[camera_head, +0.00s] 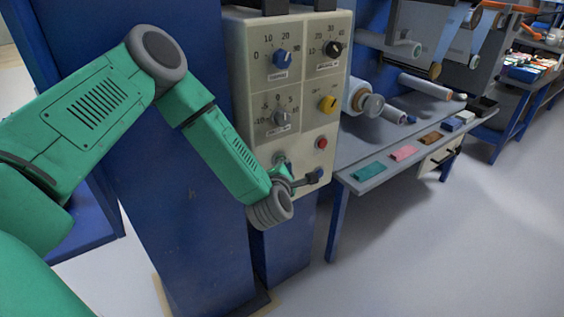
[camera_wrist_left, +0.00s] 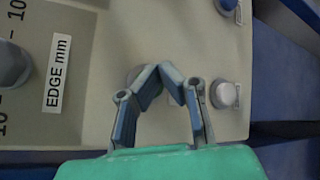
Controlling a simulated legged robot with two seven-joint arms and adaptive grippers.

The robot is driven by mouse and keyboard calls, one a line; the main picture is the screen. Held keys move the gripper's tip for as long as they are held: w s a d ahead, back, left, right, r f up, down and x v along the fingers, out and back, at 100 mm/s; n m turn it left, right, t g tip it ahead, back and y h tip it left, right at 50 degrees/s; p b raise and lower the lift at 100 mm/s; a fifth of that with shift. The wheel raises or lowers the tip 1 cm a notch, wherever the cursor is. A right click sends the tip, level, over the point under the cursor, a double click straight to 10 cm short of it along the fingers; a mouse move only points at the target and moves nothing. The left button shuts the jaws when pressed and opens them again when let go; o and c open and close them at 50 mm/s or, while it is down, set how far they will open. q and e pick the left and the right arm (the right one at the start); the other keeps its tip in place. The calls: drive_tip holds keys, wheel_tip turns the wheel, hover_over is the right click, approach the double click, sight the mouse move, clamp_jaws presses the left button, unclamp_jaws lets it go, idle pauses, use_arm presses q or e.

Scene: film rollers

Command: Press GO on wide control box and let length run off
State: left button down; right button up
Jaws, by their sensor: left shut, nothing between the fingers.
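The wide control box (camera_head: 244,70) is cream, with several dials on its face. A greenish round button (camera_head: 280,159) sits low on its left side and a red button (camera_head: 322,143) to the right. I cannot read their labels. My left gripper (camera_head: 306,181) is shut and empty at the lower part of the panel, below the greenish button. In the left wrist view the fingers (camera_wrist_left: 162,73) meet in front of the panel and partly cover a dull round button (camera_wrist_left: 135,74). Contact cannot be told. My right gripper is not in view.
An "EDGE mm" label (camera_wrist_left: 57,73) lies beside a knob. A yellow knob (camera_head: 327,104) is above the red button. The floor in front is clear.

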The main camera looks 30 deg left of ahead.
use_arm(q)
drive_tip(key=shift+w+a, duration=0.2)
drive_tip(key=shift+a, duration=0.25)
idle(0.6)
drive_tip(key=shift+d, duration=0.1)
drive_tip(key=shift+s+d, duration=0.4)
drive_tip(key=shift+d, duration=0.3)
drive_tip(key=shift+d, duration=0.1)
drive_tip(key=shift+s+d, duration=0.3)
drive_tip(key=shift+d, duration=0.45)
drive_tip(key=shift+s+d, duration=0.35)
drive_tip(key=shift+d, duration=0.4)
drive_tip(key=shift+s+d, duration=0.3)
drive_tip(key=shift+d, duration=0.45)
